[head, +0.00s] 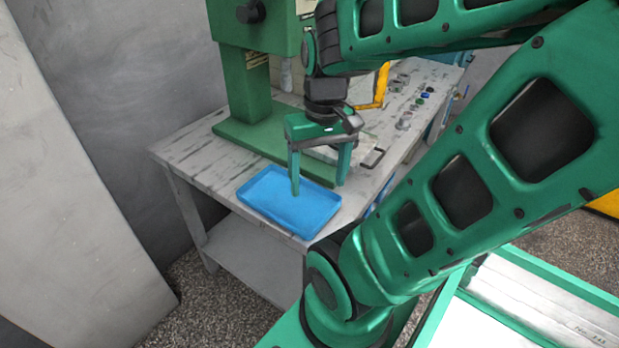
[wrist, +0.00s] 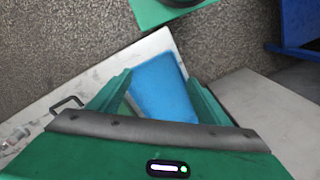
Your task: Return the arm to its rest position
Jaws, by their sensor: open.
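My gripper (head: 318,187) is in the middle of the head view, pointing down above the workbench, beside and over the blue tray (head: 268,208). Its two green fingers are spread apart with nothing between them. In the wrist view the open fingers (wrist: 158,98) frame part of the blue tray (wrist: 163,88) below. The visible part of the tray floor is bare. My arm is stretched out over the bench, and its green links cover the right side of the head view.
A white worn workbench (head: 190,145) carries a green press-like machine (head: 245,85) behind the tray. Small parts (head: 405,120) and a yellow frame (head: 383,85) are at the bench's far right. A grey wall panel (head: 60,180) stands at the left. Speckled floor (head: 225,310) is open in front.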

